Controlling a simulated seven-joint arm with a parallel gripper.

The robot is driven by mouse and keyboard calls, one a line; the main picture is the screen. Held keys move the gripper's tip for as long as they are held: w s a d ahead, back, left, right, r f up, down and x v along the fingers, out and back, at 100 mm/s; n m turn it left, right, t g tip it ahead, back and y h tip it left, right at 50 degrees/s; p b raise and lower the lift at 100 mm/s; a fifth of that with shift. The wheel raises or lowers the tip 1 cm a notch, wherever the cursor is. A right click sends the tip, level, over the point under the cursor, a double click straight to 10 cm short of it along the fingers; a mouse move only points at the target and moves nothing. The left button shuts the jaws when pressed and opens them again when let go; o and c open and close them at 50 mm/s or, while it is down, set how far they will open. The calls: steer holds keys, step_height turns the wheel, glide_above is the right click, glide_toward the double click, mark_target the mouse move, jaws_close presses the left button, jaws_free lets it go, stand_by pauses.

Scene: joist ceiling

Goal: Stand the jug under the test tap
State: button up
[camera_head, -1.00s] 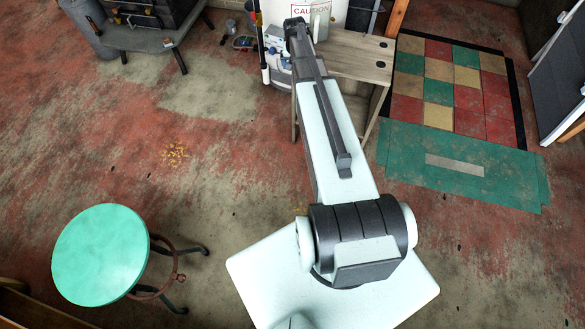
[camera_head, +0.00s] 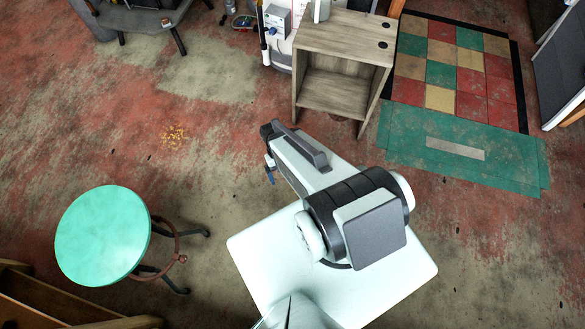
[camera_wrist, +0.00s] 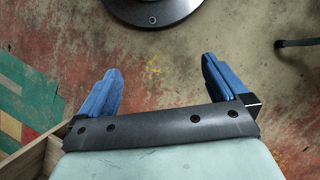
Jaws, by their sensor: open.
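My gripper (camera_head: 269,170) is open over the floor, in front and to the left of a wooden shelf unit (camera_head: 345,38). In the wrist view my gripper (camera_wrist: 160,82) shows its two blue fingers wide apart, with only bare floor between them. A pale grey cylindrical thing (camera_head: 321,9) stands at the back left of the unit's top, cut off by the picture's upper edge. I cannot tell whether it is the jug. I cannot make out the test tap in either view.
A round turquoise stool (camera_head: 103,235) stands at the left. A dark bench (camera_head: 140,18) is at the upper left. Coloured floor tiles (camera_head: 455,70) and a green mat (camera_head: 465,150) lie at the right. The floor between stool and shelf unit is clear.

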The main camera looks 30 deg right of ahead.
steer(key=s+a+n+g, duration=0.1)
steer(key=s+a+g, duration=0.1)
steer(key=s, duration=0.9)
steer(key=shift+s+a+f+n, duration=0.25)
steer(key=shift+a+f+n, duration=0.05)
steer(key=shift+a, duration=0.25)
stand_by(1.3)
